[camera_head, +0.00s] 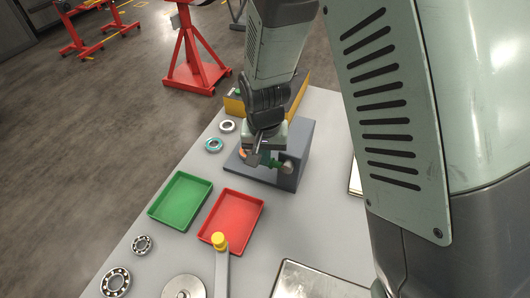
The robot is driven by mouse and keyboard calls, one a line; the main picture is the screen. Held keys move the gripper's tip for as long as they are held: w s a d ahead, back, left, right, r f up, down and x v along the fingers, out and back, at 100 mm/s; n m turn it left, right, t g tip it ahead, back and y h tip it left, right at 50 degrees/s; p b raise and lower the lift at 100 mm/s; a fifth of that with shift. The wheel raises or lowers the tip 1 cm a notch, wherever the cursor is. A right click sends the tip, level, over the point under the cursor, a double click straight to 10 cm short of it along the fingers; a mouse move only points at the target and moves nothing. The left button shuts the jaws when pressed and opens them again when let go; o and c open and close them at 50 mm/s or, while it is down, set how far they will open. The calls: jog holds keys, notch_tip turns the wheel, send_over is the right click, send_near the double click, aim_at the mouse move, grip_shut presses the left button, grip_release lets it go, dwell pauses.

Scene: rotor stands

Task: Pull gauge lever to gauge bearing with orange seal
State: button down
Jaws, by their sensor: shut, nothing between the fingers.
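The gauge is a grey block (298,155) with a flat base, standing on the table at the upper middle. A green-tipped part with a round grey end (287,167), perhaps the gauge lever, shows at the block's front. My gripper (253,160) is shut and points down just left of this part; I cannot tell whether they touch. A small orange patch (242,153), possibly the bearing with the orange seal, shows at the left of the gripper, which hides most of it.
A green tray (152,214) and a red tray (204,233) lie nearer. A bearing with a teal seal (214,145), a pale-sealed one (227,126) and two open bearings (142,245) lie along the left edge. A yellow-topped post (219,240) stands in front.

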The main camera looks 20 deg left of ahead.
jog(key=shift+s+d+r, duration=0.2)
jog(key=shift+s+d, duration=0.05)
jog(key=shift+s, duration=0.4)
jog(key=shift+s+d+r, duration=0.15)
jog(key=shift+s+d, duration=0.05)
jog(key=shift+s, duration=0.4)
jog(key=shift+r, duration=0.1)
notch_tip(320, 180, up, 11)
jog(key=s, duration=0.1)
jog(key=shift+d+f, duration=0.15)
jog(key=shift+f, duration=0.05)
